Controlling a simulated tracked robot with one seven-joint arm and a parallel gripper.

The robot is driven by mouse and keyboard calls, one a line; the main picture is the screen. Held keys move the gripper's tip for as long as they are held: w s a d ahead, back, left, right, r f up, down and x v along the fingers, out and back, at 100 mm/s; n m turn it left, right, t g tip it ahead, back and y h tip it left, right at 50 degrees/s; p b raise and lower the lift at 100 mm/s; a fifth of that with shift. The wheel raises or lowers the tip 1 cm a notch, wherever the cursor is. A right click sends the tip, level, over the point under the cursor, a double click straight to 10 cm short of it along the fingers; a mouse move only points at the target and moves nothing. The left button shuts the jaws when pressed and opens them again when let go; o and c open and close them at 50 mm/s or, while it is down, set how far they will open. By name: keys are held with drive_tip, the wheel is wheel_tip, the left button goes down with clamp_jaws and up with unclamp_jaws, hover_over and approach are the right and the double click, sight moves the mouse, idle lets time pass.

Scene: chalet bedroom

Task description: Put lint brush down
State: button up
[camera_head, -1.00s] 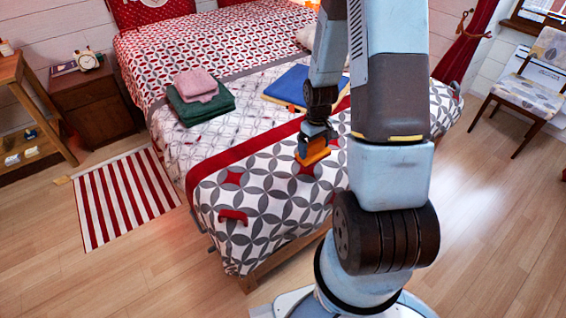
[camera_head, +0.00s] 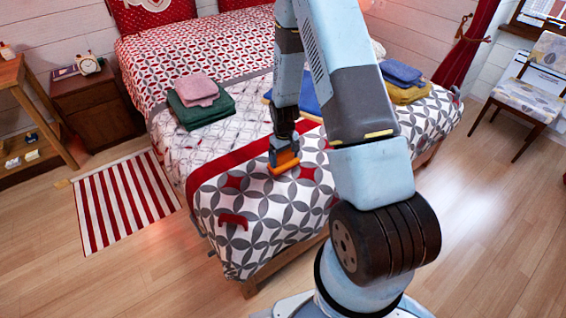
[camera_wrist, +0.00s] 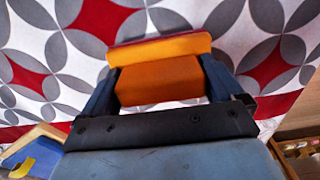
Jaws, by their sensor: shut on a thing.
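The lint brush, an orange block with a wider orange head and a red edge, is in my gripper (camera_head: 282,150). It shows low over the patterned foot of the bed (camera_head: 265,238) in the head view. In the wrist view the lint brush (camera_wrist: 160,47) sits between the two dark fingers of my gripper (camera_wrist: 158,85), which are shut on its sides. The patterned cover lies close behind it. I cannot tell whether the brush touches the cover. My arm hides part of the bed.
A small red item (camera_head: 233,219) lies on the cover near the bed's front edge. Pink cloth (camera_head: 197,90) lies on green cloth (camera_head: 201,108). Blue cloth (camera_head: 401,73) lies on yellow cloth (camera_head: 405,93) at right. Cover around the brush is mostly clear.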

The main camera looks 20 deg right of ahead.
sight(284, 162)
drive_tip(key=shift+f, duration=1.45)
drive_tip(key=shift+f, duration=0.1)
drive_tip(key=o, duration=1)
